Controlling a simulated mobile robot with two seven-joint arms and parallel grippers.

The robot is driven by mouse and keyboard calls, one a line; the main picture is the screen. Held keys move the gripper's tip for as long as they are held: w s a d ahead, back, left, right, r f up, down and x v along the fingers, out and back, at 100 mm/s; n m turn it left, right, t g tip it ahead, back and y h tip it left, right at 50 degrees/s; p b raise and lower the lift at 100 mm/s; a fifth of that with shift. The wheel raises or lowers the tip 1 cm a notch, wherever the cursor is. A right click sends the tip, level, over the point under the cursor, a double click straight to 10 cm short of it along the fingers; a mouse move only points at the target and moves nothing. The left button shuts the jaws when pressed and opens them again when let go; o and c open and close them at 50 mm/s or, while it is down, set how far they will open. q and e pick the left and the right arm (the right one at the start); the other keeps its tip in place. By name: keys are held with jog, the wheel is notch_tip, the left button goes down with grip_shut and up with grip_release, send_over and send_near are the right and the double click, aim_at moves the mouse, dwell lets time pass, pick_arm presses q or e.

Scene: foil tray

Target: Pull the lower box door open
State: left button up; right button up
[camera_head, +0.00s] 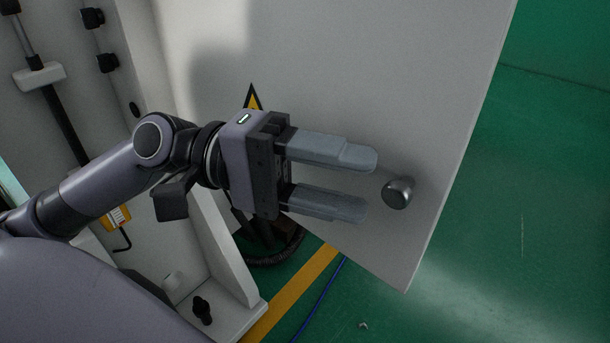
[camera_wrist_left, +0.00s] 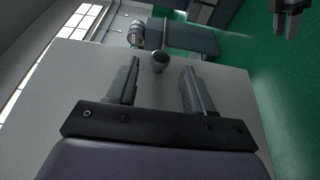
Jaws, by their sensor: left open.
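The box door is the large pale grey panel (camera_head: 340,85) in the head view, with its free edge to the right and green floor beyond it. A round metal knob (camera_head: 398,192) sits near the door's lower right corner. My left gripper (camera_head: 368,185) is open in front of the door, its two fingers pointing right toward the knob. The knob lies just beyond the fingertips, with nothing held. In the left wrist view, the knob (camera_wrist_left: 160,62) shows centred between the tips of the open left gripper (camera_wrist_left: 158,72).
The open cabinet interior (camera_head: 60,60) with black fittings is at the left of the head view. A pale ledge (camera_head: 225,275) lies below my left arm. A yellow stripe (camera_head: 290,292) and blue cable cross the floor. Green floor (camera_head: 530,220) to the right is clear.

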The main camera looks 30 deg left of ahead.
pick_arm(q)
jog(key=b+v, duration=0.1)
jog(key=v, duration=0.2)
jog(key=shift+s+a, duration=0.1)
jog(key=shift+a, duration=0.25)
pick_arm(e)
jog(key=shift+w+a+r, duration=0.3)
jog(key=shift+a+r, duration=0.1)
jog(key=shift+a, duration=0.1)
